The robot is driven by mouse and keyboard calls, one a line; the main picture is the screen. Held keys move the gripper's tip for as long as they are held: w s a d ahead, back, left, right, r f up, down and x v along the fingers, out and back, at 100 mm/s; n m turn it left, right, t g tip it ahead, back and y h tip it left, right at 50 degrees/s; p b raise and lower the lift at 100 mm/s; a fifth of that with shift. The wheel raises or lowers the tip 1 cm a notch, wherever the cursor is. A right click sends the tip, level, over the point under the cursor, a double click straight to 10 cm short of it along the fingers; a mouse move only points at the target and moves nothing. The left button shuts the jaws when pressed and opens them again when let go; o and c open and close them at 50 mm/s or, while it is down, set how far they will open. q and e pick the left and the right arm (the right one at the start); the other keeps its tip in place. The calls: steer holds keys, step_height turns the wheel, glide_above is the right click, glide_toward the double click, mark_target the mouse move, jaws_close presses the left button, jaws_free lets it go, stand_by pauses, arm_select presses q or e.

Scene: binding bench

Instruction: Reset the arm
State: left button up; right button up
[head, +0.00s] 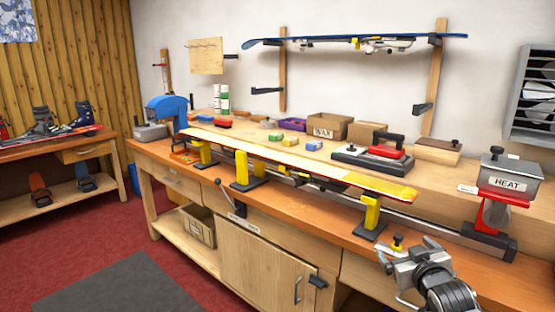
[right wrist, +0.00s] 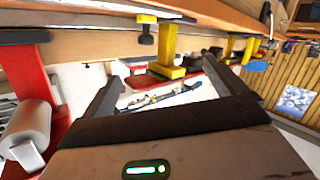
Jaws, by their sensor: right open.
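My right gripper (head: 402,256) is at the lower right of the head view, in front of the bench's front edge. In the right wrist view its two dark fingers (right wrist: 162,70) stand wide apart with nothing between them. A small black-and-yellow knob (head: 397,243) shows just beyond the gripper in the head view; I cannot tell whether they touch. The wrist picture is strongly tilted, with the bench edge along its top. My left gripper and arm are not in view.
A long ski (head: 300,160) lies on yellow supports (head: 370,212) along the workbench (head: 330,221). A red HEAT device (head: 504,187) stands at the right end, close to my right arm. A waxing iron (head: 383,150) and boxes (head: 328,126) sit behind.

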steer(key=s+a+f+g+y, duration=0.1)
steer(key=s+a+f, duration=0.45)
steer(key=s, duration=0.25)
steer(key=s+a+f+g+y, duration=0.2)
steer(key=s+a+f, duration=0.2)
steer(key=s+f, duration=0.4)
steer(key=s+a+g, duration=0.1)
steer(key=s+a, duration=0.2)
steer(key=s, duration=0.5)
steer(key=s+a+f+y, duration=0.1)
steer(key=s+a, duration=0.2)
steer(key=s, duration=0.6)
steer(key=shift+a+f+m+g, duration=0.3)
steer(key=shift+a+g, duration=0.05)
steer(key=shift+g, duration=0.05)
steer(key=shift+s, duration=0.1)
